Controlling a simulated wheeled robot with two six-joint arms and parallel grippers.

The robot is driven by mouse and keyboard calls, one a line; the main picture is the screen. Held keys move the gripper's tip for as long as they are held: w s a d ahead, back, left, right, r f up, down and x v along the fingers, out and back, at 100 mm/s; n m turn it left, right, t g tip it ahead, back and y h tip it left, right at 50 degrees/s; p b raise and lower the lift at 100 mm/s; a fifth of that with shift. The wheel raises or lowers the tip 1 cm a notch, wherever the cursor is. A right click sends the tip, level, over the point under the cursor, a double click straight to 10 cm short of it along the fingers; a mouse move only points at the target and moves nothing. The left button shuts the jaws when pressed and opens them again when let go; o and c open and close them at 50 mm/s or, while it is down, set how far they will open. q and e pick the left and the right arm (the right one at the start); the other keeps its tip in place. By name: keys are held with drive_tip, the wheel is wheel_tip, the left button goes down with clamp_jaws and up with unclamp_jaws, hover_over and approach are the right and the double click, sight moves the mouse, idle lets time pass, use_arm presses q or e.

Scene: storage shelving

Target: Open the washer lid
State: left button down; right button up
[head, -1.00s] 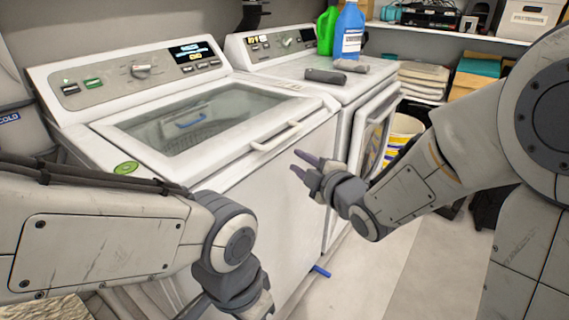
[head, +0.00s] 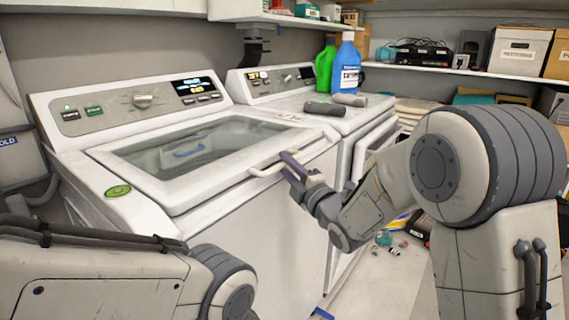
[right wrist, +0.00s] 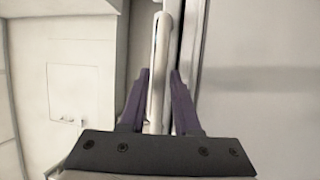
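The washer (head: 240,215) stands at the left with its glass-topped lid (head: 190,150) shut. The lid's white handle (head: 262,172) sticks out at its front edge. My right gripper (head: 288,164) is at the right part of this handle. In the right wrist view, its two purple fingers (right wrist: 158,90) stand on either side of the white handle bar (right wrist: 159,60), with small gaps showing. The fingers are open around the bar. My left arm shows at the bottom left, but its gripper is out of view.
A second machine (head: 352,165) stands to the right of the washer. Small items (head: 385,240) lie on the floor at the right. A shelf (head: 450,70) holds boxes behind.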

drive_tip(key=shift+w+a+r, duration=0.1)
drive_tip(key=shift+w+a, duration=0.15)
drive_tip(key=shift+w, duration=0.1)
clamp_jaws()
idle(1.2)
